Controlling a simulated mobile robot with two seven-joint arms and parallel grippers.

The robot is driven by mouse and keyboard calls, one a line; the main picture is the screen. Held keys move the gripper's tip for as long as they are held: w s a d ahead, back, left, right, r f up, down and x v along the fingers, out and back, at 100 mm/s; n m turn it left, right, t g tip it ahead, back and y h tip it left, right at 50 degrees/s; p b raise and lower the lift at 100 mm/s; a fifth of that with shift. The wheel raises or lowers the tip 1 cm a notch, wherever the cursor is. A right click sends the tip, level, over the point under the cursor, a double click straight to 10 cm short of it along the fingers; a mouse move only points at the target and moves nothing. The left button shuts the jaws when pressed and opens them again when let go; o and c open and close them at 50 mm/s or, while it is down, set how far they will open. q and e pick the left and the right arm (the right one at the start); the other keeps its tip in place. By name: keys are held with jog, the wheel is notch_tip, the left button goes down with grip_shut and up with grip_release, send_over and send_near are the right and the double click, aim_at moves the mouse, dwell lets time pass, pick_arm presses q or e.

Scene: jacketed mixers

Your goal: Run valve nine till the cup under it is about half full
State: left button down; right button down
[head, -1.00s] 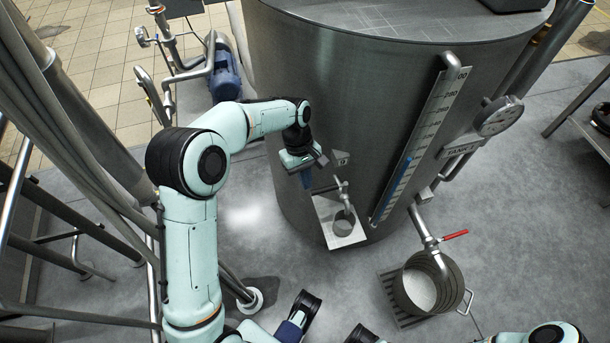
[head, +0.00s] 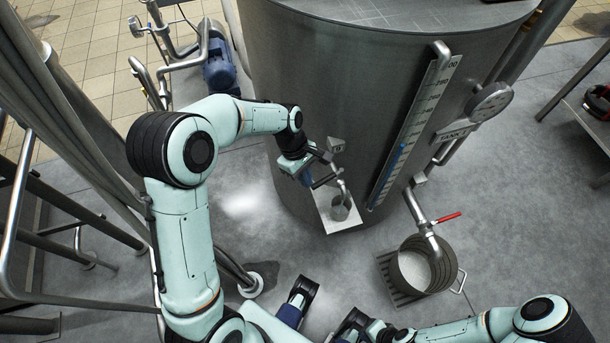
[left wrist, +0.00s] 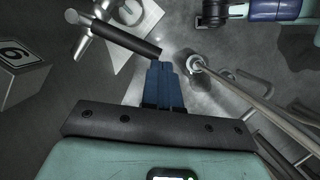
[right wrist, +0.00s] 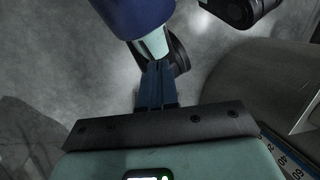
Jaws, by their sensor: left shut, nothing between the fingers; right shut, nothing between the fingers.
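A small valve (head: 341,183) with a spout sticks out low on the tank wall, below a tag (head: 337,145). In the left wrist view the tag's figure (left wrist: 12,53) reads as a 6 or an upturned 9. A small grey cup (head: 341,208) stands under the spout on a white plate (head: 325,222); its fill level is unclear. The valve's dark bar handle (left wrist: 120,35) points toward my left gripper (left wrist: 165,68). That gripper is shut and empty, its tips close beside the handle's end; contact is unclear. My right gripper (right wrist: 157,68) is shut and empty, low in front of me.
A larger pot (head: 412,272) stands on a floor grate under a red-handled valve (head: 447,218). A level gauge (head: 415,130) and a dial (head: 490,98) are on the tank. Pipes and rails (head: 60,150) crowd the left side; floor right of the pot is clear.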

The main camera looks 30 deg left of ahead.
pick_arm(q)
jog(key=shift+r, duration=0.1)
pick_arm(e)
jog(key=shift+r, duration=0.15)
